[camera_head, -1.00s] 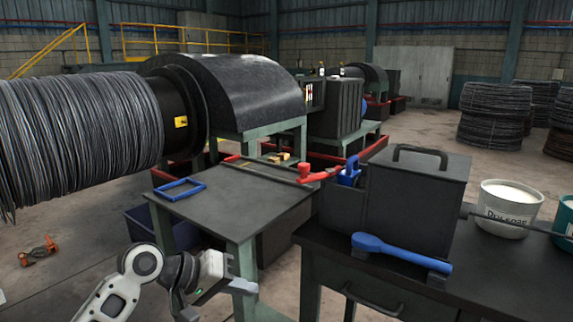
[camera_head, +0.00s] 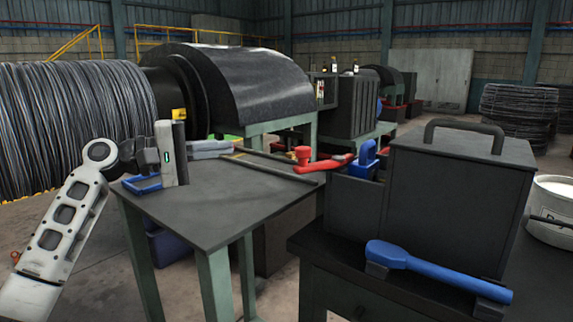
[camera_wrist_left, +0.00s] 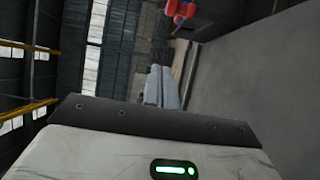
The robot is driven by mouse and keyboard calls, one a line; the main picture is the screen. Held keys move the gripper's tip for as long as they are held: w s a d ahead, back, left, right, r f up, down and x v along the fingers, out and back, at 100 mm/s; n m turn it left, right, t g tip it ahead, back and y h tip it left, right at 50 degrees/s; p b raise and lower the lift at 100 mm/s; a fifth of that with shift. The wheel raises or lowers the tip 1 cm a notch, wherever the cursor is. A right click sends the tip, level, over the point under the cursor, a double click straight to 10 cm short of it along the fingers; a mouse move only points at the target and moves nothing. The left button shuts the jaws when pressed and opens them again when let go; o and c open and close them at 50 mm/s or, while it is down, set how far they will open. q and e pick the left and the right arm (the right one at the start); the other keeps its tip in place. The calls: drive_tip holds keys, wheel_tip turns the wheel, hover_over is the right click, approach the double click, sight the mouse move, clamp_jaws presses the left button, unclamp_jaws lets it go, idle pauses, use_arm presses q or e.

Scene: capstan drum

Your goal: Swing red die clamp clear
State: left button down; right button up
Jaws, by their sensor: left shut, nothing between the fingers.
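The red die clamp (camera_head: 318,165) lies at the back right of the dark table, beside the grey box. It has an upright round knob at its left end and an arm reaching right. In the left wrist view the red clamp (camera_wrist_left: 182,12) is partly cut off at the top edge. My left gripper (camera_head: 230,149) is above the table's back left part, shut and empty, its fingers pointing right toward the clamp with a clear gap between. In the left wrist view its shut fingers (camera_wrist_left: 161,88) show in the middle. My right gripper is out of view.
A blue frame (camera_head: 141,184) lies on the table (camera_head: 215,210) under my left wrist. A lidded dark box (camera_head: 455,190), a blue handle (camera_head: 365,158) and a blue tool (camera_head: 435,270) are at right. A wire-wound drum (camera_head: 75,125) stands behind left. The table's middle is clear.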

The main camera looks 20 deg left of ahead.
use_arm(q)
drive_tip(key=shift+f, duration=0.15)
drive_tip(key=shift+d, duration=0.1)
drive_tip(key=w+d+p, duration=0.2)
drive_tip(key=w+d, duration=0.2)
drive_tip(key=d, duration=0.6)
drive_tip(key=shift+d, duration=0.35)
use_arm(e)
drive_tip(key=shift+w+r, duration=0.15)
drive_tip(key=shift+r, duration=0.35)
use_arm(q)
drive_tip(key=shift+w, duration=0.15)
